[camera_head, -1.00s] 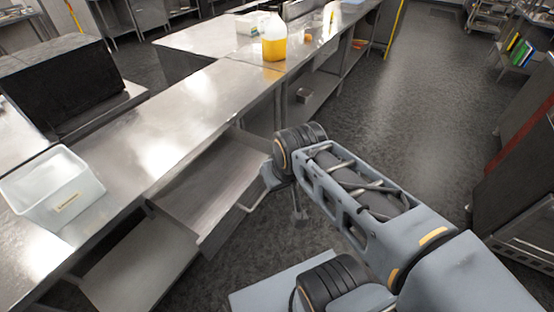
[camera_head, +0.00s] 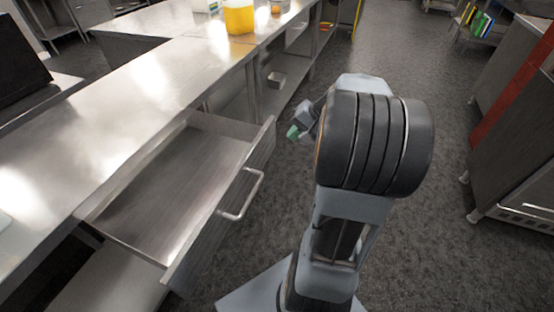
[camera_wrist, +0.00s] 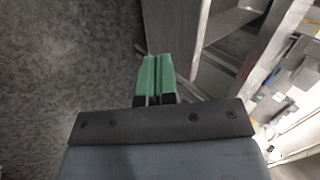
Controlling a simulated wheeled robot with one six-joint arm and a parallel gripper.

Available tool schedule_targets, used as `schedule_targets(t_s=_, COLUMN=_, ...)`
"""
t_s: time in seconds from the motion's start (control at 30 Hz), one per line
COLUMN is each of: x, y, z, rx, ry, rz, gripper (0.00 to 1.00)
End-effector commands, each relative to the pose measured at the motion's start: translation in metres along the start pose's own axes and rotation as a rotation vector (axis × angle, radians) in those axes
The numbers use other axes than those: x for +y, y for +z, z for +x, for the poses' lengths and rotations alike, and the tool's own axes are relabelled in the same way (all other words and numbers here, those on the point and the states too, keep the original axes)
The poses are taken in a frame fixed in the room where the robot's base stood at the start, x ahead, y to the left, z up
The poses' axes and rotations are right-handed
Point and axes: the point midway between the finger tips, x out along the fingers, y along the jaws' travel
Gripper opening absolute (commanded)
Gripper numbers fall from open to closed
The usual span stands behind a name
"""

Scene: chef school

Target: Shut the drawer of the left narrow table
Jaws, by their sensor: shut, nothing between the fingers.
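The drawer (camera_head: 185,190) of the narrow steel table (camera_head: 130,85) is pulled out and looks empty. Its front panel (camera_head: 205,245) faces right and carries a bar handle (camera_head: 242,195). My gripper (camera_head: 293,132) is at the right of the drawer front's far end, apart from the handle, partly hidden behind my wrist. In the wrist view my gripper's green fingers (camera_wrist: 157,75) are together with nothing between them. A metal panel, probably part of the drawer (camera_wrist: 185,35), is just right of the fingers there.
A yellow jug (camera_head: 239,17) stands on the tabletop further back. The floor (camera_head: 450,130) right of my arm is open up to a dark cabinet (camera_head: 515,140).

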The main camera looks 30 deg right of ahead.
Motion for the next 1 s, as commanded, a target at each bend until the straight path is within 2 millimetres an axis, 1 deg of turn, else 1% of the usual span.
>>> schedule_targets(t_s=0.03, x=0.025, y=-0.013, z=0.010, rx=0.020, ry=-0.036, rz=0.044, gripper=0.00)
schedule_targets(t_s=0.1, x=0.041, y=-0.026, z=0.010, rx=0.043, ry=-0.079, rz=0.081, gripper=0.00)
schedule_targets(t_s=0.2, x=0.056, y=-0.037, z=0.010, rx=0.067, ry=-0.119, rz=0.113, gripper=0.00)
schedule_targets(t_s=0.3, x=0.062, y=-0.043, z=0.014, rx=0.078, ry=-0.139, rz=0.127, gripper=0.00)
schedule_targets(t_s=0.37, x=0.062, y=-0.045, z=0.020, rx=0.080, ry=-0.143, rz=0.129, gripper=0.00)
schedule_targets(t_s=0.47, x=0.059, y=-0.046, z=0.036, rx=0.079, ry=-0.144, rz=0.130, gripper=0.00)
schedule_targets(t_s=0.8, x=0.051, y=-0.051, z=0.099, rx=0.078, ry=-0.142, rz=0.130, gripper=0.00)
schedule_targets(t_s=0.87, x=0.049, y=-0.052, z=0.108, rx=0.079, ry=-0.141, rz=0.129, gripper=0.00)
schedule_targets(t_s=0.9, x=0.043, y=-0.054, z=0.110, rx=0.081, ry=-0.141, rz=0.127, gripper=0.00)
schedule_targets(t_s=1.0, x=0.033, y=-0.055, z=0.117, rx=0.080, ry=-0.141, rz=0.128, gripper=0.00)
